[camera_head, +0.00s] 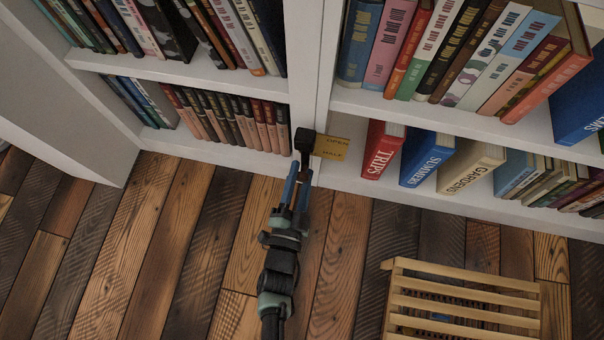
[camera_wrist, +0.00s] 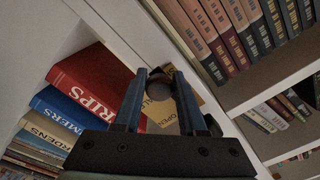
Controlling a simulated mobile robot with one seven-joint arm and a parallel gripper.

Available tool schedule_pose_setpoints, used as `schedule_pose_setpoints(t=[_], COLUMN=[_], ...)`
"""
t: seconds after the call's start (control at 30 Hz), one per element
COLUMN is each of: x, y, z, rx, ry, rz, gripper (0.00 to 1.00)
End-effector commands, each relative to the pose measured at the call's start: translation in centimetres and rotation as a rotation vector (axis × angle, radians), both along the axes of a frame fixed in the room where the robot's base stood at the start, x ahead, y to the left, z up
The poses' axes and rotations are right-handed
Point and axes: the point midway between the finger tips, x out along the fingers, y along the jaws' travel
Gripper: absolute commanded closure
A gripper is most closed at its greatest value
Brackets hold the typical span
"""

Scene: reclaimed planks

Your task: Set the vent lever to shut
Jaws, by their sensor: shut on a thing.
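The vent lever (camera_head: 305,139) shows as a dark block-like end at the white bookcase upright in the head view. It stands beside a brass plate (camera_head: 331,147) lettered OPEN above and HALF below; no SHUT label is readable. My gripper (camera_head: 301,169) reaches up to the lever from below, its blue fingers closed on it. In the wrist view my gripper (camera_wrist: 161,76) has the dark lever (camera_wrist: 160,88) between its fingertips, with the plate (camera_wrist: 163,112) behind. The fingers and arm hide part of the lever, so its exact setting is unclear.
Bookshelves stand on both sides of the upright. A red book (camera_head: 382,149) and a blue book (camera_head: 427,158) stand close to the right of the plate. A slatted wooden crate (camera_head: 463,296) sits on the plank floor at the lower right. The floor to the left is clear.

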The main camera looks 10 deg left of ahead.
Motion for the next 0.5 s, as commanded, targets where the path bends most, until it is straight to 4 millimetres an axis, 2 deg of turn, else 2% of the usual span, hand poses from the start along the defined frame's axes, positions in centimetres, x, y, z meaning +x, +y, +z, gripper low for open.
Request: schedule_pose_setpoints(t=[0.03,0.27,0.3,0.4,0.5], x=[0.12,0.12,0.13,0.11,0.08], y=[-0.58,-0.61,-0.61,-0.50,-0.37], z=[0.44,0.46,0.46,0.41,0.32], rx=[0.010,0.009,0.009,0.007,0.005], ry=[-0.013,-0.013,-0.013,-0.012,-0.010], rz=[-0.017,-0.017,-0.017,-0.014,-0.010], gripper=[1.00,1.00,0.52,0.34,0.32])
